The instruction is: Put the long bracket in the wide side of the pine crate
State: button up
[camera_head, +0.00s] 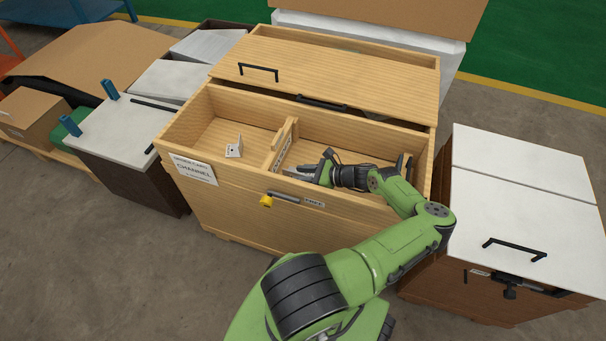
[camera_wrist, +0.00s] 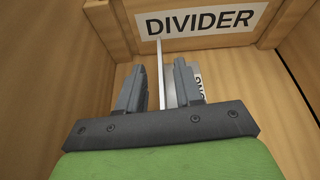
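The pine crate (camera_head: 230,205) stands open in the middle of the head view. A divider (camera_head: 281,147) splits it; the right side looks the wider. My gripper (camera_head: 298,172) is inside the right side, pointing at the divider, which also fills the top of the wrist view (camera_wrist: 268,18). In the wrist view my gripper (camera_wrist: 160,85) has its fingers apart. A thin pale metal bracket with a partly hidden label, apparently the long bracket (camera_wrist: 167,75), stands between them, with a gap at the left finger. A small bracket (camera_head: 234,149) lies in the left side.
The crate's wooden lid (camera_head: 340,75) lies pushed back over its rear. A dark crate with a white lid (camera_head: 515,190) stands close on the right. Another white-topped box (camera_head: 125,130) stands on the left. A yellow-knobbed latch (camera_head: 266,201) is on the crate front.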

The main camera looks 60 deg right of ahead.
jog(key=p+v, duration=0.3)
jog(key=v, duration=0.9)
jog(key=shift+r, duration=0.15)
